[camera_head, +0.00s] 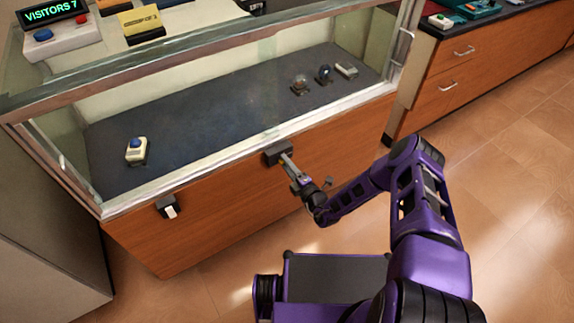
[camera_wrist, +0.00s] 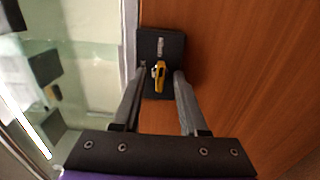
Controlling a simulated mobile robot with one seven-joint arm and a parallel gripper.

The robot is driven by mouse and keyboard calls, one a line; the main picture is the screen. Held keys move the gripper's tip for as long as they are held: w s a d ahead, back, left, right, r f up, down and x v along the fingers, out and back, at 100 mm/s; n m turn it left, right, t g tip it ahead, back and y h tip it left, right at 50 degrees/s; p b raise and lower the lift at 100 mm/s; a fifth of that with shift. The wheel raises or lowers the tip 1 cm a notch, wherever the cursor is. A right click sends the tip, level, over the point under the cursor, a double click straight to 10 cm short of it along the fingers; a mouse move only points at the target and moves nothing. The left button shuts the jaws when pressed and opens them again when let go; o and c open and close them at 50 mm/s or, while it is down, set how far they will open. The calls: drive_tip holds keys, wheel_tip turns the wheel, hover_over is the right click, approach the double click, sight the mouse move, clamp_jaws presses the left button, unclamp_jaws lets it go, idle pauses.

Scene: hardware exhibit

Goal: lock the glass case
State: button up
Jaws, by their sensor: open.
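The glass case (camera_head: 250,118) has a glass front above a wooden base. A dark lock block (camera_head: 277,148) is fixed to the upper front of the wood, and it fills the top middle of the wrist view (camera_wrist: 171,50). A small yellow piece, perhaps a key (camera_wrist: 160,78), sticks out from the block's face. My gripper (camera_head: 287,160) is at the lock block. In the wrist view its open fingers (camera_wrist: 160,80) stand on either side of the yellow piece. Whether they touch it, I cannot tell.
A second dark block (camera_head: 167,204) with a white tab is on the case front at left. Small devices stand inside the case and on its top. A wooden drawer cabinet (camera_head: 470,65) stands at right. The tiled floor (camera_head: 515,150) at right is clear.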

clamp_jaws()
drive_tip(key=shift+n, duration=0.3)
drive_tip(key=n+p, duration=0.2)
drive_tip(key=n, duration=1.5)
drive_tip(key=shift+p, duration=0.3)
drive_tip(key=shift+n, duration=0.3)
idle(0.4)
